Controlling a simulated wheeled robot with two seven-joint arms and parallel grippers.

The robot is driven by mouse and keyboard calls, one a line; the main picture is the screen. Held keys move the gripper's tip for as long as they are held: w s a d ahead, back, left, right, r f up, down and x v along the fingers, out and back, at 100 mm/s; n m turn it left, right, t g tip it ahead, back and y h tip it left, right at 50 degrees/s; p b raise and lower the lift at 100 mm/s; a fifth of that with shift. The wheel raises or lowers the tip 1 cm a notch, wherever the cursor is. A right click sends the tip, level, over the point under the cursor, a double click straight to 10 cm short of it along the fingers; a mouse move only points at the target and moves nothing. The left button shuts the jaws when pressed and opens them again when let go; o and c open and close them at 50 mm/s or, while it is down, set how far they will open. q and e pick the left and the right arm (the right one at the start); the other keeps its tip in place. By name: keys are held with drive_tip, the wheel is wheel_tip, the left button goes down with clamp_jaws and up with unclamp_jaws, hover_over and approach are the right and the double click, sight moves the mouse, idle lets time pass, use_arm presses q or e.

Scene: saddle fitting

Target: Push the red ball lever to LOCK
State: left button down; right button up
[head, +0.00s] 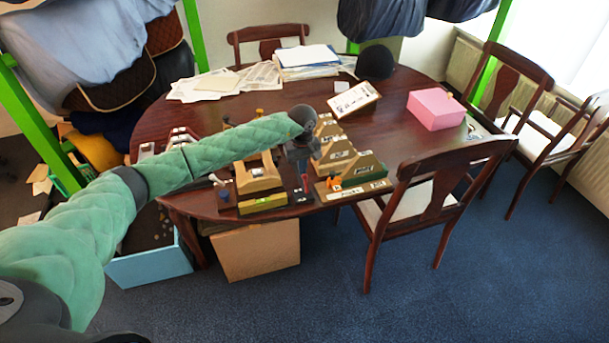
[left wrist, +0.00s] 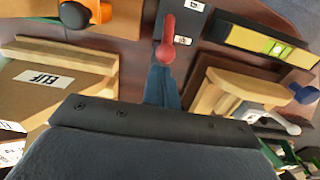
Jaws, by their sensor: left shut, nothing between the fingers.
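The red ball lever (left wrist: 167,45) stands on a dark base plate (left wrist: 170,8) in the left wrist view, its ball toward my gripper. Small white labels lie beside it, too small to read. In the head view the lever (head: 305,181) is a small red spot near the table's front edge. My left gripper (head: 302,158) hangs just above and behind it. In the wrist view its closed blue-grey fingers (left wrist: 161,86) point toward the ball; whether they touch it I cannot tell. My right gripper is not in view.
A wooden block with a yellow level (head: 262,203) stands left of the lever, with a blue knob (left wrist: 304,94) nearby. Stepped wooden stands (head: 350,170) and an orange-and-black knob (left wrist: 84,13) stand on the other side. A pink box (head: 436,109) is farther right.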

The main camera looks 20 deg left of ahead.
sight(305, 176)
use_arm(q)
drive_tip(key=shift+f+b, duration=0.4)
drive_tip(key=shift+s+d, duration=0.65)
drive_tip(key=shift+s, duration=0.25)
drive_tip(key=shift+s+d, duration=0.6)
drive_tip(key=shift+s, duration=0.3)
idle(0.6)
drive_tip(key=shift+w+a+b, duration=0.3)
drive_tip(key=shift+w+b, duration=0.15)
drive_tip(key=shift+b, duration=0.3)
drive_tip(key=shift+r, duration=0.15)
drive_tip(key=shift+r, duration=3.35)
